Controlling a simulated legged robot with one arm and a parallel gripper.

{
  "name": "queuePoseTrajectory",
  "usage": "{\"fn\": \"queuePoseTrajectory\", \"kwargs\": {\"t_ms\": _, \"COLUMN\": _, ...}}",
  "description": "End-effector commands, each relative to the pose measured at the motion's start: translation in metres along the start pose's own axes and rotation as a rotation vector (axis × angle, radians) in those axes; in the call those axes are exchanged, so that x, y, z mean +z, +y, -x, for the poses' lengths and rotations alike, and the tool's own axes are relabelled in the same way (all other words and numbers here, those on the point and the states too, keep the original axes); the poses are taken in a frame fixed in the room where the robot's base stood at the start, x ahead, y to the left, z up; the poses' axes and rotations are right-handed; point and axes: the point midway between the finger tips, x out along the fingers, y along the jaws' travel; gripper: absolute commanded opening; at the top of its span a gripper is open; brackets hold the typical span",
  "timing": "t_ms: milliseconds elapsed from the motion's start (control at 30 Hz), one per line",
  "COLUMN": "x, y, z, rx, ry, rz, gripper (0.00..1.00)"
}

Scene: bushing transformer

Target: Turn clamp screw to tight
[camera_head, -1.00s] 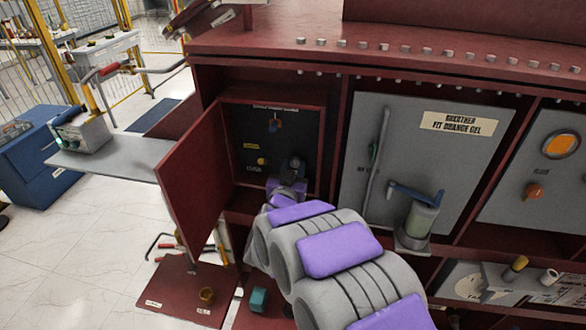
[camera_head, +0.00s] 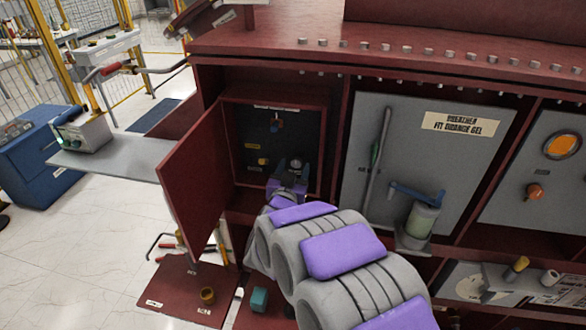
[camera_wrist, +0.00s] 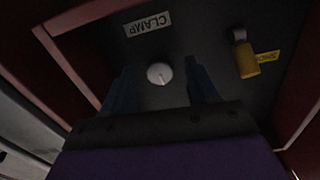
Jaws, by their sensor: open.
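The clamp screw (camera_wrist: 159,74) is a small round pale head with a line across it, set in the dark back panel below a white CLAMP label (camera_wrist: 147,24) in the wrist view. My gripper (camera_wrist: 160,68) is open, with one dark finger on each side of the screw and a gap to both. I cannot tell how far its tips are from the panel. In the head view my gripper (camera_head: 292,170) reaches into the open cabinet (camera_head: 272,96), and my arm and gripper hide the screw.
A yellow padlock-like part (camera_wrist: 246,60) hangs right of the screw. The cabinet's red side walls stand close around my gripper. The open red door (camera_head: 192,160) is on the left. A grey panel with a breather (camera_head: 422,220) stands to the right.

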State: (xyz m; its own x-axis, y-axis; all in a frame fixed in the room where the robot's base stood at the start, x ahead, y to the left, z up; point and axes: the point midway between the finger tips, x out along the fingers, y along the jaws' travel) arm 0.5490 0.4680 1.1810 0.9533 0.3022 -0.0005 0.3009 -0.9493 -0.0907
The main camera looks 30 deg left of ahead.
Motion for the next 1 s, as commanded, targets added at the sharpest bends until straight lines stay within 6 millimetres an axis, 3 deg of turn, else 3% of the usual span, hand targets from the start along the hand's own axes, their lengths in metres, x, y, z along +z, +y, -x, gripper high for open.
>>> {"fn": "queuePoseTrajectory", "kwargs": {"t_ms": 167, "x": -0.001, "y": -0.002, "z": 0.026, "rx": -0.005, "ry": -0.003, "rz": 0.0, "gripper": 0.59}}
{"fn": "queuePoseTrajectory", "kwargs": {"t_ms": 700, "x": 0.002, "y": -0.002, "z": 0.139, "rx": -0.006, "ry": -0.006, "rz": 0.002, "gripper": 0.59}}
{"fn": "queuePoseTrajectory", "kwargs": {"t_ms": 1000, "x": 0.002, "y": -0.002, "z": 0.165, "rx": -0.002, "ry": -0.002, "rz": 0.0, "gripper": 0.59}}
